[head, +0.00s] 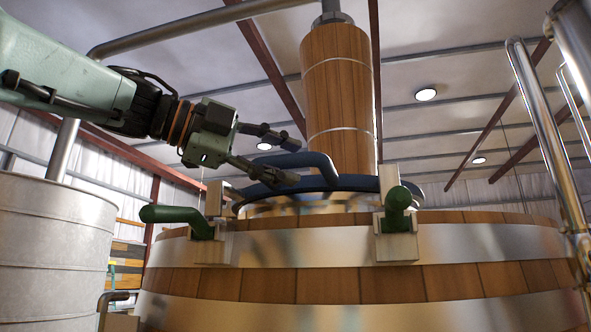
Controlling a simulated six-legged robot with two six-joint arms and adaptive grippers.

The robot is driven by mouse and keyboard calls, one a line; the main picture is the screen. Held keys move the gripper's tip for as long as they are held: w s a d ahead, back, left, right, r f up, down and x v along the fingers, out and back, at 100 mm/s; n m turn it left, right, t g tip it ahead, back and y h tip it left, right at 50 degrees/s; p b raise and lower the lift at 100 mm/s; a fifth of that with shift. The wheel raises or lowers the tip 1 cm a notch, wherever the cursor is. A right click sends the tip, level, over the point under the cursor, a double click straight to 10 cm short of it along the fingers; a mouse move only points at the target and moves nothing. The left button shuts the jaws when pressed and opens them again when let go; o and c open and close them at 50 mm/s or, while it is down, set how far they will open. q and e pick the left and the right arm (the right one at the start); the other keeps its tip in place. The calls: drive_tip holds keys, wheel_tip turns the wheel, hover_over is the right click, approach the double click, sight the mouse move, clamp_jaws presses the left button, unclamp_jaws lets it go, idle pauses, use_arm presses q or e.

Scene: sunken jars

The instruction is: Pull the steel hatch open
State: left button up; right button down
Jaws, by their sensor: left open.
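The hatch (345,184) shows as a low, round, dark blue-rimmed lid on top of a large banded wooden vat, seen nearly edge-on from below. A blue bar handle (318,160) rises from its near left side. My left gripper (285,159) comes in from the left and is open. One finger is above the handle bar and the other is lower, in front of the lid's rim. The bar shows between the fingertips; I cannot tell whether they touch it. The lid looks down on its collar. Its top face is hidden. My right gripper is not in view.
Two green clamp handles (398,205) (172,214) sit on pale blocks at the vat's (340,285) upper edge. A wooden column (338,90) stands behind the hatch. Steel pipes (545,130) rise at right. A grey metal tank (50,245) stands at left.

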use_arm(q)
drive_tip(key=shift+w+d+f, duration=0.1)
drive_tip(key=shift+w+f, duration=0.15)
drive_tip(key=shift+w, duration=0.6)
drive_tip(key=shift+s+d+r, duration=0.1)
drive_tip(key=shift+s+d, duration=0.1)
drive_tip(key=shift+s, duration=0.1)
drive_tip(key=shift+s+a+r, duration=0.1)
drive_tip(key=shift+s+r, duration=0.05)
drive_tip(key=shift+s, duration=0.3)
drive_tip(key=shift+c, duration=1.2)
drive_tip(key=shift+a, duration=0.15)
drive_tip(key=shift+c, duration=0.7)
drive_tip(key=shift+w+a, duration=0.15)
drive_tip(key=shift+w, duration=0.2)
drive_tip(key=c, duration=0.3)
clamp_jaws()
